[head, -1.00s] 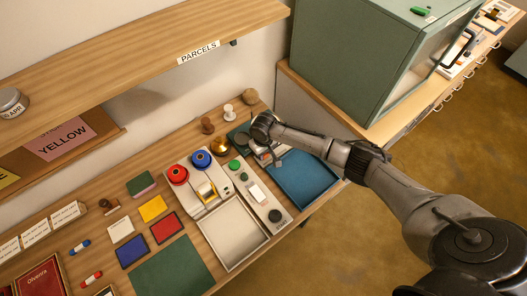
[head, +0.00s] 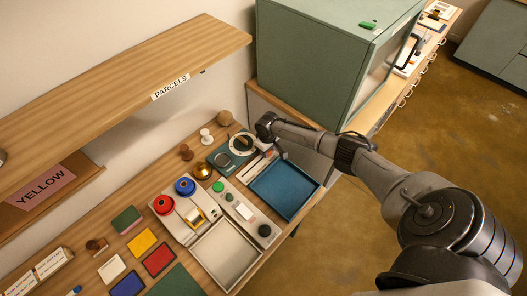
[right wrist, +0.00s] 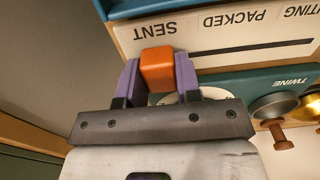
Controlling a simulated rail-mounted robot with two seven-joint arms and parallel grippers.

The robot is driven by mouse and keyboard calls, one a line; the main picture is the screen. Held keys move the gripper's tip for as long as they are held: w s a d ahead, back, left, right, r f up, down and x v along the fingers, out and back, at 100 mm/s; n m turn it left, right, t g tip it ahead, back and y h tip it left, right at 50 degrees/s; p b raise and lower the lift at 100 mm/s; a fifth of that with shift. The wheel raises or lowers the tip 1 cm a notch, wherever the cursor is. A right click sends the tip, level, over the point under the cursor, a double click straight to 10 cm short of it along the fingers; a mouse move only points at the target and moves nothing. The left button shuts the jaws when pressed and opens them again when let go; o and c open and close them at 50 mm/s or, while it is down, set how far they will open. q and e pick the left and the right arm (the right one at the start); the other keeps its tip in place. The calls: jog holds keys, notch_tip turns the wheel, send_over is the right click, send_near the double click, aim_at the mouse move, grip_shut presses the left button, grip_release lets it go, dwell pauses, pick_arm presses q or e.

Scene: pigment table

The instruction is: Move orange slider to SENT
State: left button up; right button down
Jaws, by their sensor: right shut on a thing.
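The orange slider (right wrist: 157,68) is between the two purple fingers of my right gripper (right wrist: 158,82) in the right wrist view. The gripper is shut on it. The slider is right beside the word SENT (right wrist: 158,28) on the pale label board (right wrist: 215,42), which appears upside down here. PACKED and a partly cut-off word ending in TING are farther along the board. In the head view my right gripper (head: 283,155) is at the far end of the board, by the blue tray's back corner; the slider is hidden there. My left gripper is not in view.
The blue tray (head: 300,207) lies in front of the board. A twine device (head: 222,160), a brass dome (head: 203,171) and a switch panel (head: 243,210) stand close by to the left. A green cabinet (head: 330,60) rises behind my right arm.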

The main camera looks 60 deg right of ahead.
jog(key=c, duration=1.1)
grip_release()
jog(key=shift+d, duration=0.15)
jog(key=shift+c, duration=0.2)
jog(key=o, duration=0.3)
jog(key=shift+d, duration=0.1)
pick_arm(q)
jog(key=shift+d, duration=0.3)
pick_arm(e)
jog(key=shift+o, duration=0.2)
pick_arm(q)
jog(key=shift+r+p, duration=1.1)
pick_arm(e)
notch_tip(320, 180, up, 14)
jog(key=shift+f, duration=0.1)
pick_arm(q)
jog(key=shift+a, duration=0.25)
